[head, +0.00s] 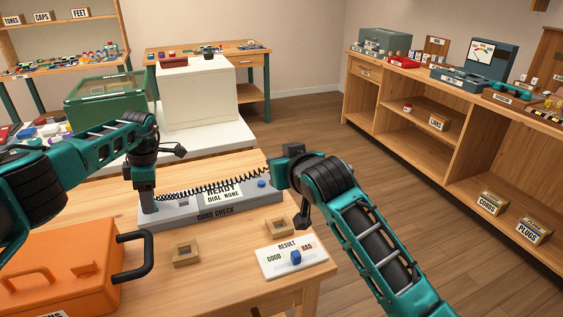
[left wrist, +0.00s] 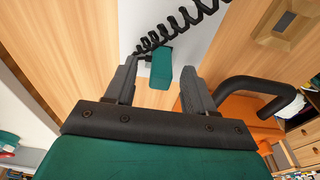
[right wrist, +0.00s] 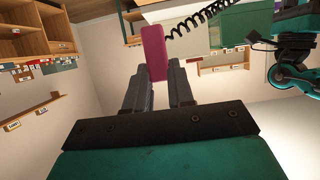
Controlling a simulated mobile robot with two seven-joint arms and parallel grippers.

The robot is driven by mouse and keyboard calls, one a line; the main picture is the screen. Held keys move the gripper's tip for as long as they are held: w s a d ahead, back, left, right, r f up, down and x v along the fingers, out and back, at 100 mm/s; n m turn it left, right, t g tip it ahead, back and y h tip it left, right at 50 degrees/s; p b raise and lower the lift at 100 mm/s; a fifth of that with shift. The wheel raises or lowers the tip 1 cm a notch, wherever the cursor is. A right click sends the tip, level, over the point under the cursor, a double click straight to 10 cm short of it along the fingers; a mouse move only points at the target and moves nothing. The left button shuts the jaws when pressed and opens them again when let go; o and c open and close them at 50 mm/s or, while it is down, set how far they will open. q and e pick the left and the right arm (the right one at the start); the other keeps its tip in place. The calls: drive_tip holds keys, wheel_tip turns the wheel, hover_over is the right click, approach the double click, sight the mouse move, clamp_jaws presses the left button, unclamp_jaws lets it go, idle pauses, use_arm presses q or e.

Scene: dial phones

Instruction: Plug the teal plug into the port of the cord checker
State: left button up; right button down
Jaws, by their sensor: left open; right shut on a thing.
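The grey cord checker (head: 232,212) lies on the wooden table, its display reading "READY" and "DIAL NONE". My left gripper (head: 147,205) is low at its left end, open. In the left wrist view the teal plug (left wrist: 161,67) stands between and just beyond the spread fingertips (left wrist: 158,88), against the grey checker. The port is hidden, and I cannot tell whether the plug is seated in it. A black coiled cord (head: 215,183) runs to my right gripper (head: 277,176), which is shut on a magenta plug (right wrist: 154,50), held in the air past the checker's right end.
An orange case (head: 65,270) with a black handle is at the front left. Two small wooden blocks (head: 186,254) and a white "RESULT" board (head: 292,261) with a blue knob lie in front of the checker. A white box (head: 198,95) and green crate (head: 105,100) stand behind.

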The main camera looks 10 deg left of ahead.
use_arm(q)
drive_tip(key=shift+o, duration=0.4)
wheel_tip(320, 180, up, 12)
drive_tip(key=d, duration=0.1)
drive_tip(key=shift+w+d, duration=0.25)
drive_tip(key=shift+w, duration=0.2)
drive_tip(key=shift+d+f, duration=0.1)
drive_tip(key=shift+f, duration=0.05)
